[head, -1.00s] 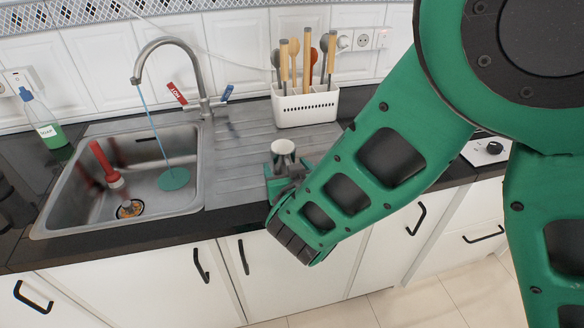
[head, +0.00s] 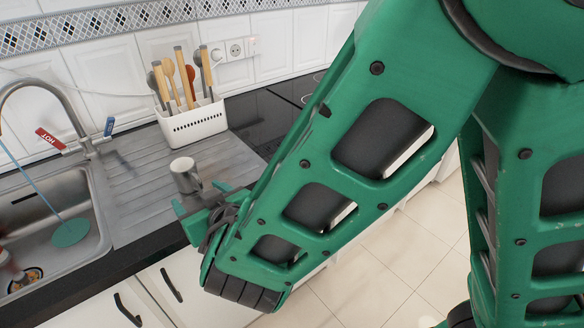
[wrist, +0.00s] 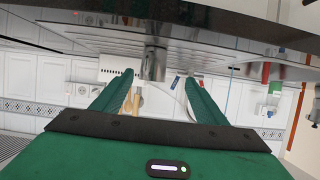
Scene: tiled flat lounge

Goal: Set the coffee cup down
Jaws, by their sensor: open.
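In the wrist view, which is upside down, the cup (wrist: 154,62) shows between and beyond the spread green fingers (wrist: 158,78). Neither finger appears to touch it. The cup's handle, if any, cannot be made out.
A white utensil holder (head: 195,124) stands behind the cup. The sink (head: 85,225) with its tap (head: 65,90) lies to the left. A black hob (head: 265,112) is to the right. The dark counter edge (head: 135,250) runs below my gripper.

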